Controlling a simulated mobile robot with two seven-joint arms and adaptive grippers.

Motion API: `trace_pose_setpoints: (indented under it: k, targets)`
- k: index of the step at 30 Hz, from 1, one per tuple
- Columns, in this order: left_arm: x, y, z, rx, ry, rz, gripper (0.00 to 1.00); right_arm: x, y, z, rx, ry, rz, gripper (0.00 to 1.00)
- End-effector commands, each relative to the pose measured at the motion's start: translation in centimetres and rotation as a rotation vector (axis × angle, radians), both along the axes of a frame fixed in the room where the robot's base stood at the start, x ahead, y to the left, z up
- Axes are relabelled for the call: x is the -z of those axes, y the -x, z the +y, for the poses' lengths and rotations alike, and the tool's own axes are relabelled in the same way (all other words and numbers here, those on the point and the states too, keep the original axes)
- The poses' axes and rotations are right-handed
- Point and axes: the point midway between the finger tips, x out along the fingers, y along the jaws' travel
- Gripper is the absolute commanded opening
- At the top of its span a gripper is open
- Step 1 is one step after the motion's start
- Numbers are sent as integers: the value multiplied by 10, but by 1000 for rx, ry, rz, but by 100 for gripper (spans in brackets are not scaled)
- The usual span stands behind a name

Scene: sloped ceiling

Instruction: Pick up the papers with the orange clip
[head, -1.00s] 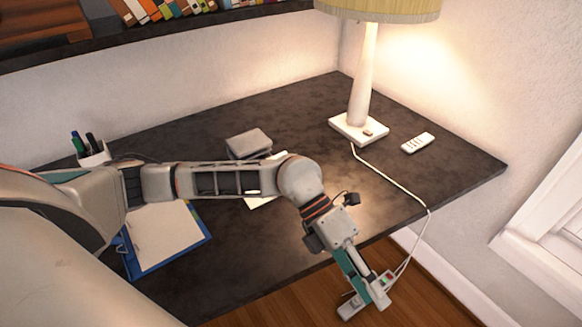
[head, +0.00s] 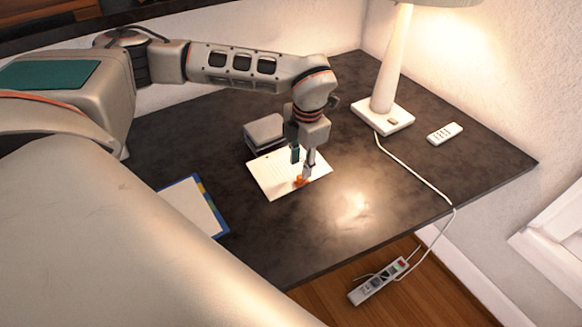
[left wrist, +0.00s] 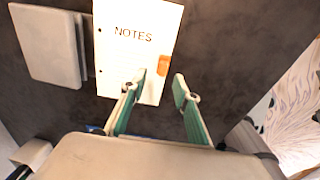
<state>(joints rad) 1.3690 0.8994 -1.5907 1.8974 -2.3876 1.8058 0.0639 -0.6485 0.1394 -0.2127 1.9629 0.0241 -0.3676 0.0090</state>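The white papers (head: 270,178) lie on the dark desk, with the orange clip (head: 300,181) on their near right edge. In the left wrist view the papers (left wrist: 120,55) read "NOTES", and the orange clip (left wrist: 164,65) grips their right edge. My left gripper (head: 301,166) points down over the clip's side of the papers. In the left wrist view its fingers (left wrist: 159,85) are spread apart with nothing between them, and the clip shows just past the fingertips. I cannot tell their exact height above the papers. My right gripper is not in view.
A grey stacked box or book (head: 265,131) sits right behind the papers. A blue clipboard (head: 199,205) lies to the left, partly hidden by my arm. A lamp (head: 386,112), its cord and a white remote (head: 445,133) are at the right. A power strip (head: 378,282) is beyond the desk edge.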

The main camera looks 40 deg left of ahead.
Motion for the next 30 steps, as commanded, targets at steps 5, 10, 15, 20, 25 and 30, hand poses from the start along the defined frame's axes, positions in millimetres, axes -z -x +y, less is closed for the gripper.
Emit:
trace_pose_setpoints:
  k: [5, 10, 15, 20, 25, 30]
  targets:
    - [25, -2, -4, 1, 1, 3, 31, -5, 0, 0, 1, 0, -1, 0]
    - [44, -3, -3, 0, 2, 1, 31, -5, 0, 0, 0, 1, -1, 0]
    - [47, -4, -2, 0, 2, 0, 31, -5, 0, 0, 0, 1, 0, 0]
    - [47, -3, -2, 1, 2, 0, 18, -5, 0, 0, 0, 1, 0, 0]
    - [47, -3, -2, 1, 2, 0, 0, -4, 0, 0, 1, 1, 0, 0]
    - [46, -4, -2, 1, 3, -1, 0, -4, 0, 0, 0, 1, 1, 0]
